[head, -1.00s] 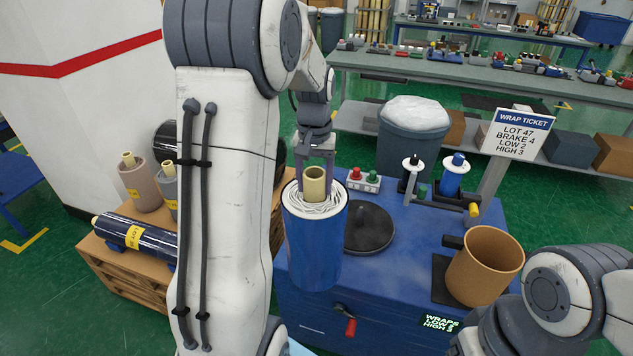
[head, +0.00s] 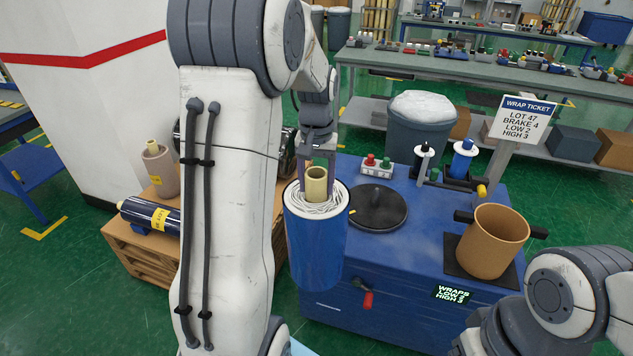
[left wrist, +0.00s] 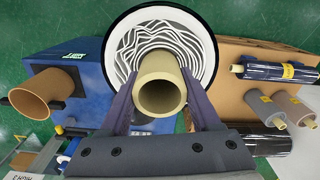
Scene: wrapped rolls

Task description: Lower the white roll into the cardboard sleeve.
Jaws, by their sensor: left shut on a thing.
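My left gripper (head: 318,158) is shut on the cream core of a large roll (head: 314,245). The roll has a blue outside and a white, wrinkled, layered top end. It hangs upright in front of the blue bench's left side. In the left wrist view the two fingers (left wrist: 160,98) stand on either side of the core, with the roll's white end (left wrist: 150,42) beyond. The cardboard sleeve (head: 488,248) stands open end up on a black pad at the bench's right, well apart from the roll. It also shows in the left wrist view (left wrist: 42,98). My right gripper is out of view.
A dark round plate (head: 378,210) lies on the blue bench (head: 400,262) between roll and sleeve. A wooden rack (head: 140,245) with wrapped rolls stands left. A grey bin (head: 420,135) stands behind the bench.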

